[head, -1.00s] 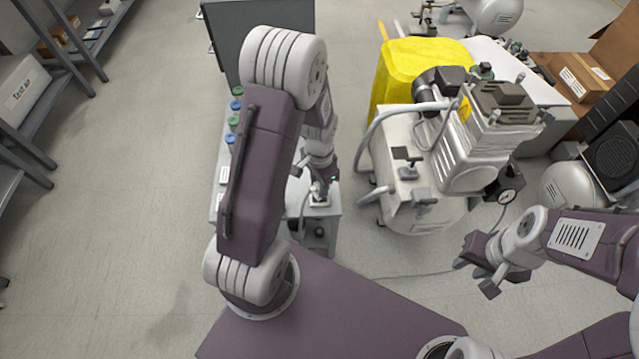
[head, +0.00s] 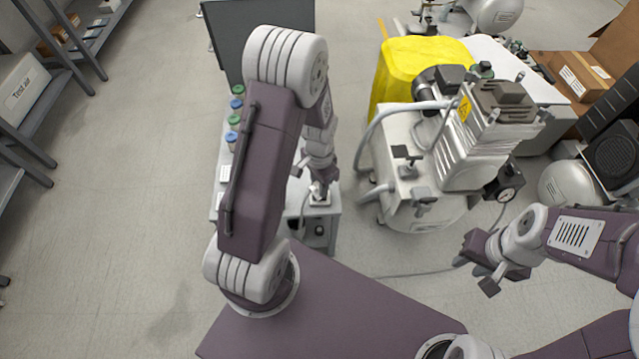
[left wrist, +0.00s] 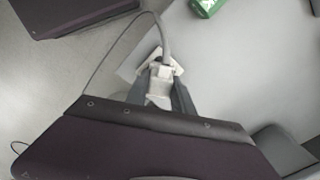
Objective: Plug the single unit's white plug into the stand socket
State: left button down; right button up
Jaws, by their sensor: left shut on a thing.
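My left gripper (head: 319,192) is at the near right corner of the grey stand (head: 325,222), by the white socket plate (head: 319,202). In the left wrist view, my left gripper (left wrist: 165,95) is shut on the white plug (left wrist: 159,80), and a grey cable loops away from it. The plug's front is at the white socket plate (left wrist: 172,60); I cannot tell whether it is seated. The single unit is probably the large compressor (head: 415,195) right of the stand. My right gripper (head: 480,272) is open and empty, low in front of the compressor.
Several green and blue capped jars (head: 235,120) stand along the stand's left side, with a dark panel (head: 250,40) behind them. A yellow cover (head: 410,65) is behind the compressor. A cable (head: 410,274) lies on the floor. Shelves (head: 40,130) are at far left; the floor between is clear.

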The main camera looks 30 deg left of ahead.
pick_arm(q)
jog(key=shift+f, duration=0.2)
dwell(0.3)
jog(key=shift+f, duration=0.2)
dwell(0.5)
jog(key=c, duration=0.5)
grip_release()
notch_tip(320, 180, up, 7)
jog(key=p, duration=0.7)
jog(key=shift+r, duration=0.1)
